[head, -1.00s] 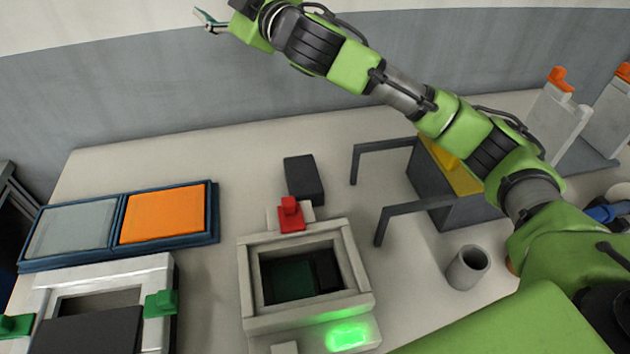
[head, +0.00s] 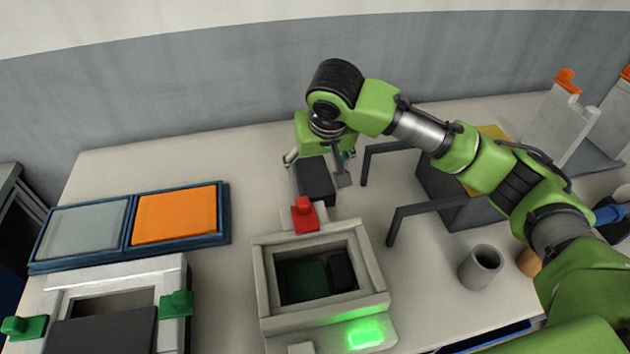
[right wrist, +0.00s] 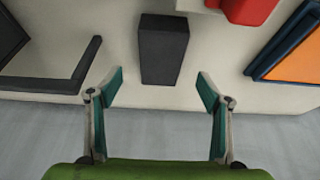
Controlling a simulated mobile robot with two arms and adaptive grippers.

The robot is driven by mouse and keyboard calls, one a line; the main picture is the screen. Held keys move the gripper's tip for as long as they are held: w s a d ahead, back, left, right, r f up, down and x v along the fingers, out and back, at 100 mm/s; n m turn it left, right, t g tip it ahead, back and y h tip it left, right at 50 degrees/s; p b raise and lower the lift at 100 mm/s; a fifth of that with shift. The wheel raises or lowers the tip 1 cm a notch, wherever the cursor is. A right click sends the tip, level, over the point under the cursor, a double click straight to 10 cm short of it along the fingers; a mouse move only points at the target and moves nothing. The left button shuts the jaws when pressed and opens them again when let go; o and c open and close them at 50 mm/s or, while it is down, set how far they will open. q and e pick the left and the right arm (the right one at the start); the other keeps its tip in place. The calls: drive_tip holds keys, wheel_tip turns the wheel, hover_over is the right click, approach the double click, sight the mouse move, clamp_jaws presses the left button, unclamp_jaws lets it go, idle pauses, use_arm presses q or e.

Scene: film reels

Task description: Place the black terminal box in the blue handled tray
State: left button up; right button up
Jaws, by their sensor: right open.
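The black terminal box (head: 315,182) is a plain dark block on the pale table, behind the white box with the red latch. My right gripper (head: 320,168) is above its far end, pointing down. In the right wrist view the box (right wrist: 163,50) lies in line with the gap between the open, empty fingers (right wrist: 160,84). I see no contact. A blue rim (head: 490,338) shows at the bottom right, mostly hidden by my arm; I cannot tell whether it is the handled tray. My left gripper is out of view.
The white box (head: 262,290) with a red latch (head: 304,214) and lit green panel stands just in front. A dark bracketed stand (head: 425,208) is to the right, near a grey cup (head: 481,267). A blue-framed panel tray (head: 226,210) lies left.

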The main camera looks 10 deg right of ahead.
sight(314, 176)
drive_tip(key=p+x, duration=0.1)
drive_tip(key=x, duration=0.8)
drive_tip(key=shift+a, duration=0.1)
drive_tip(key=shift+r, duration=0.1)
drive_tip(key=c, duration=1.5)
drive_tip(key=shift+w+r, duration=0.1)
drive_tip(key=c, duration=0.4)
